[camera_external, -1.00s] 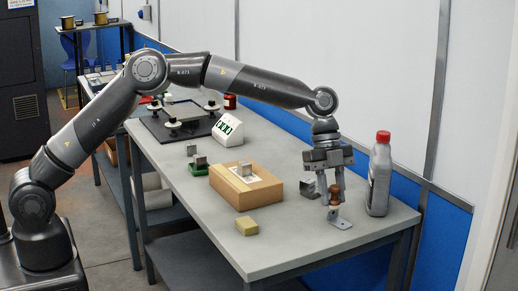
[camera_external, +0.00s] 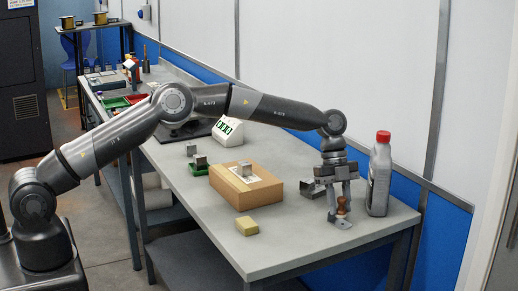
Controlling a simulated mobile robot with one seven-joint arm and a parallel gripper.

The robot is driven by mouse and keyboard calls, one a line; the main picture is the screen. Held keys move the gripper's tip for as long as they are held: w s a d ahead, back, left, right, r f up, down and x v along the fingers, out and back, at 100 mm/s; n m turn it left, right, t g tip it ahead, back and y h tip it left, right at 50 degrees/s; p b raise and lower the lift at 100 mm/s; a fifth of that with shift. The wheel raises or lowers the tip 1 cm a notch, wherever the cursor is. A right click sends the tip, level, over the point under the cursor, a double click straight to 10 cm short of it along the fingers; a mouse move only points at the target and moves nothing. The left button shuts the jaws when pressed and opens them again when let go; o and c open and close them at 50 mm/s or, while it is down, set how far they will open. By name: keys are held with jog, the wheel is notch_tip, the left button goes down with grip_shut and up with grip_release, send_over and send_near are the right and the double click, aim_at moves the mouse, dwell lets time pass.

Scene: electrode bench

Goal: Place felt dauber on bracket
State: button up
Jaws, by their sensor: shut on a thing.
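The felt dauber (camera_external: 342,206) is a small brown wooden piece between the fingers of my gripper (camera_external: 339,211). My gripper points down near the right front corner of the bench and is shut on the dauber. The bracket (camera_external: 341,224) is a small grey metal plate on the bench, directly below the dauber. The fingers and dauber hide part of the bracket. I cannot tell whether the dauber's lower end touches it.
A tall grey bottle with a red cap (camera_external: 378,175) stands close to the right of my gripper. A metal block (camera_external: 311,188) sits behind left. A cardboard box (camera_external: 246,190) and a yellow sponge-like block (camera_external: 246,226) lie to the left. The bench front between them is clear.

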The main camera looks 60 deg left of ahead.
jog(key=shift+f, duration=0.95)
jog(key=o, duration=1)
jog(key=shift+f, duration=0.1)
jog(key=shift+c, duration=0.2)
